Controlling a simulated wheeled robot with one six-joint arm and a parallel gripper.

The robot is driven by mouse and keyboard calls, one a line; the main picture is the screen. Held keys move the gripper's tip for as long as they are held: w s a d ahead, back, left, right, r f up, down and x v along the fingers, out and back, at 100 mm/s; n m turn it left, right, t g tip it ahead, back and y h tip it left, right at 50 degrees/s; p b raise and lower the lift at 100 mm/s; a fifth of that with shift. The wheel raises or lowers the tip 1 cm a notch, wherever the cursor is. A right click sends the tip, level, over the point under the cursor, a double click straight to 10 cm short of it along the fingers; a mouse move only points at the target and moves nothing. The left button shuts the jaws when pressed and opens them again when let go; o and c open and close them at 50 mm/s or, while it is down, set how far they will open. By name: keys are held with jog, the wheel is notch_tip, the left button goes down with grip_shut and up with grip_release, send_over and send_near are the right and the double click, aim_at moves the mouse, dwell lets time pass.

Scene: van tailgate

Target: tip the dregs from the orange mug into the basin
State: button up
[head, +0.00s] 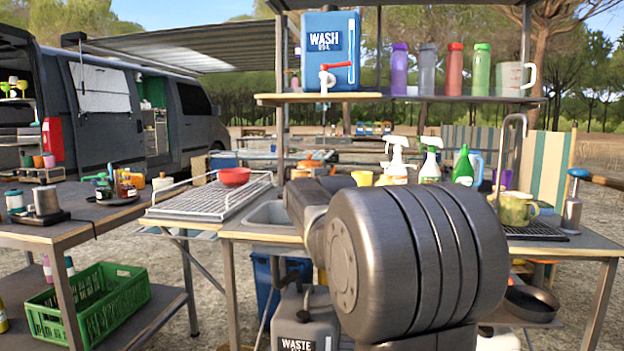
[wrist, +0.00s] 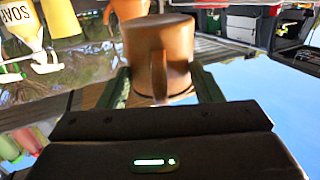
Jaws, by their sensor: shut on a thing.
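The orange mug (wrist: 158,55) is between the two fingers of my gripper (wrist: 155,90) in the wrist view, its handle toward the camera. The gripper is shut on it. The surroundings in this view are upside down, so my wrist is rolled over; the mug's inside and any dregs are hidden. In the head view my large grey arm hides the gripper and I cannot make out the held mug. The basin (head: 268,214) is a grey sink set in the middle counter, partly covered by my arm.
A wire rack (head: 205,200) with a red bowl (head: 234,177) stands left of the basin. Spray bottles (head: 398,160) stand behind my arm, and a patterned mug (head: 517,209) is at right. A shelf with a blue wash container (head: 330,50) is above. A waste container (head: 305,320) is below.

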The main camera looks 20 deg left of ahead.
jog(key=shift+r+g+h+p, duration=0.35)
jog(key=shift+g+h+p, duration=0.65)
jog(key=shift+p, duration=3)
